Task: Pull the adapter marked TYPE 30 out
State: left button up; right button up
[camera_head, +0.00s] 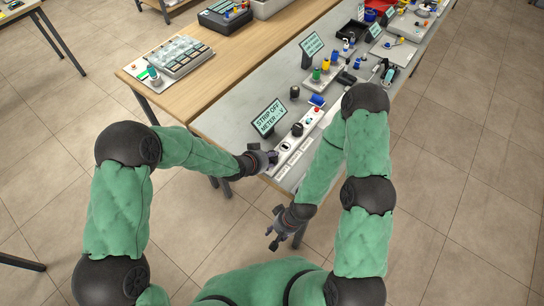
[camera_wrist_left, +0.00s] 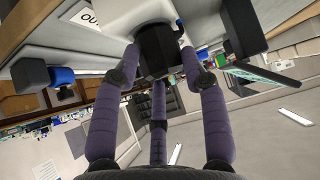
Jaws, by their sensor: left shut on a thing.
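A white power strip (camera_head: 298,149) lies along the near edge of the grey bench, with a black round piece (camera_head: 297,129) on it. My left gripper (camera_head: 272,157) is at the strip's near left side. In the left wrist view its purple fingers (camera_wrist_left: 160,58) close around a black block (camera_wrist_left: 158,45) that is against a white body (camera_wrist_left: 135,15). No TYPE 30 marking is readable, so I cannot tell whether the block is that adapter. My right gripper (camera_head: 272,230) is open and empty, low in front of the bench, over the floor.
A small sign (camera_head: 268,116) reading "STRIP OFF METER -- V" stands left of the strip. A loose black piece (camera_head: 294,92) and a blue piece (camera_head: 317,100) are beyond. Farther along stand more signs and coloured plugs. A wooden table (camera_head: 215,65) adjoins the bench at left.

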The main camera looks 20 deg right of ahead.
pick_arm(q)
jog(key=shift+w+r+p, duration=0.2)
jog(key=shift+r, duration=0.3)
jog(key=shift+w+r+p, duration=0.15)
jog(key=shift+r, duration=0.3)
jog(key=shift+s+r+p, duration=0.15)
jog(key=shift+r+p, duration=0.3)
jog(key=shift+r, duration=0.05)
grip_shut()
jog(key=shift+s+r+p, duration=0.1)
jog(key=shift+r+p, duration=0.65)
jog(key=shift+r, duration=0.45)
